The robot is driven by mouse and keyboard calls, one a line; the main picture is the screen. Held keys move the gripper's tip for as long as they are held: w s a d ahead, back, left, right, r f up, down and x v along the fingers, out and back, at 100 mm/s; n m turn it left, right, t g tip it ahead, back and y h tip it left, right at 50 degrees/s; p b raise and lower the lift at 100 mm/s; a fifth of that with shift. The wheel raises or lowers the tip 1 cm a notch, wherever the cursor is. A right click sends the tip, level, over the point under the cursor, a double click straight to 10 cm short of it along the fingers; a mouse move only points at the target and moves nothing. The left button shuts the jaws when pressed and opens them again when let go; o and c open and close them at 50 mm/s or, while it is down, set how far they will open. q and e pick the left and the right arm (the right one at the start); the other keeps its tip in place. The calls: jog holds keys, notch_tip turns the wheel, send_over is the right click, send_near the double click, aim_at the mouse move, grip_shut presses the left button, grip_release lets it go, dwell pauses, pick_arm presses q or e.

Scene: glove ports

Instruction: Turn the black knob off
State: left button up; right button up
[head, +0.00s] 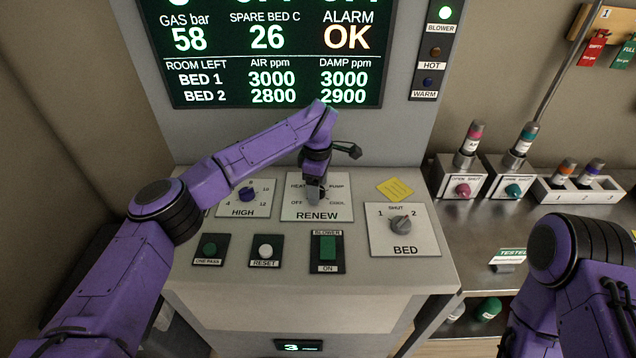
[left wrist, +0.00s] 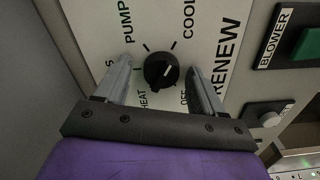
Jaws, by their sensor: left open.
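The black knob (left wrist: 160,71) sits on the white RENEW plate (head: 318,217), whose marks read HEAT, PUMP, OFF and COOL. My left gripper (head: 314,190) is over this plate and hides most of the knob in the head view. In the left wrist view its two fingers (left wrist: 159,66) are open, one on each side of the knob, with gaps showing between. My right gripper is out of view; only my right arm shows.
The HIGH knob (head: 248,194) is left of the plate and the BED knob (head: 400,223) right. Below are a green button (head: 209,249), the RESET button (head: 265,251) and the green BLOWER switch (head: 328,247). A yellow note (head: 395,188) lies nearby.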

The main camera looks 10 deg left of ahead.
pick_arm(q)
jog(key=shift+s+r, duration=0.1)
jog(key=shift+s, duration=0.1)
jog(key=c, duration=1.1)
jog(key=shift+n, duration=0.3)
